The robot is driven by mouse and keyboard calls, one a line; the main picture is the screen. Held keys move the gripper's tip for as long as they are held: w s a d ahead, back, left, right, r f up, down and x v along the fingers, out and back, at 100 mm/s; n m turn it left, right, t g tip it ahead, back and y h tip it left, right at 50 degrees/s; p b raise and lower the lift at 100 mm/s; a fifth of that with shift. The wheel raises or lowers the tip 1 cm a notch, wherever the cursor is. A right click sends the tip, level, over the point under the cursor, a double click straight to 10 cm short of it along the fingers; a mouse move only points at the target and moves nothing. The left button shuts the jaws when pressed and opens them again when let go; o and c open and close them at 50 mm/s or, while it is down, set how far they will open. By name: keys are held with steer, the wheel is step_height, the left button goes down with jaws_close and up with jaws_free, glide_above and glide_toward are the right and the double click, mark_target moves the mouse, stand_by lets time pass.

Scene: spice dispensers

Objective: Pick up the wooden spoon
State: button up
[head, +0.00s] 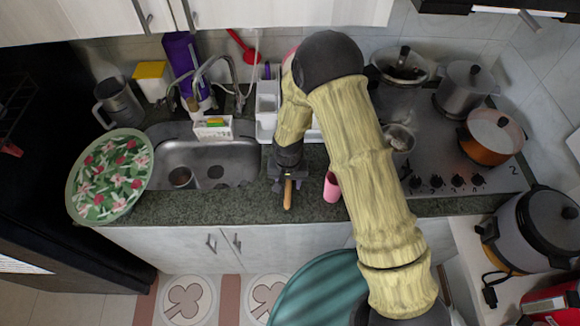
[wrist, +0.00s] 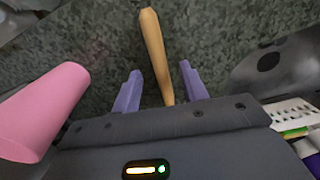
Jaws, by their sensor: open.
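The wooden spoon (head: 288,195) lies on the dark granite counter, and its light brown handle points toward the front edge in the head view. In the wrist view the spoon (wrist: 155,50) runs between the two purple fingers of my gripper (wrist: 162,88). The fingers are apart, one on each side of the spoon, with a gap to it. In the head view my gripper (head: 288,178) is low over the counter at the spoon's far part, which it hides. I cannot tell how high above the counter the fingertips are.
A pink cup (head: 332,187) stands close to the right of my gripper. The sink (head: 205,160) is to the left, with a sponge holder (head: 213,131) behind it. The stove (head: 455,165) with several pots is to the right. A white dish rack (head: 266,110) stands behind.

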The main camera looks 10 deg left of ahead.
steer(key=shift+f, duration=1.15)
jaws_close()
